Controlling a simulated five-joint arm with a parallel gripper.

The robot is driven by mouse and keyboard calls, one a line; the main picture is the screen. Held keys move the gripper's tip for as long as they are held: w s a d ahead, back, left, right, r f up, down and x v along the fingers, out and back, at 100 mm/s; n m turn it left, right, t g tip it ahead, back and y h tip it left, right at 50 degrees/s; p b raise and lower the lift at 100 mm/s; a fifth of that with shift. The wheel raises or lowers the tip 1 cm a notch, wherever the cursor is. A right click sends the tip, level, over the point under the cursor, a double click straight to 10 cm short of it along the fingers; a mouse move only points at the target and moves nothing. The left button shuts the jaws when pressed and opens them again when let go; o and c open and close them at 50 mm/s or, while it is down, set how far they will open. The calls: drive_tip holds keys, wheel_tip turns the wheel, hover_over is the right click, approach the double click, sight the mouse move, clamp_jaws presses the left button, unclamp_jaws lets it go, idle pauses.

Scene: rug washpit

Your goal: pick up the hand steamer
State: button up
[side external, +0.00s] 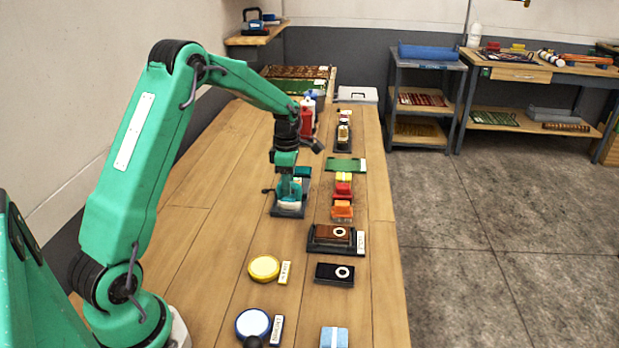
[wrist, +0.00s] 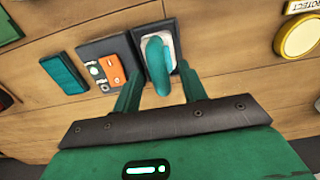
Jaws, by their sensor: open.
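The hand steamer appears to be the teal, curved-handled item on a pale plate with a dark backing in the wrist view (wrist: 158,55). In the side external view it is largely hidden by my gripper (side external: 290,192), with its dark base (side external: 288,212) showing on the bench. My gripper points down over it and also shows in the wrist view (wrist: 160,78). The fingers are apart, one on each side of the teal handle. I cannot tell whether either finger touches it.
In the wrist view, a dark tray with an orange device (wrist: 114,70) lies close left, and a teal block (wrist: 64,72) beyond. In the side external view, red and orange blocks (side external: 342,208) stand right of my gripper. A yellow tin (side external: 264,267) sits nearer. Bench left of it is clear.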

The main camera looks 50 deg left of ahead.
drive_tip(key=shift+f, duration=0.7)
clamp_jaws()
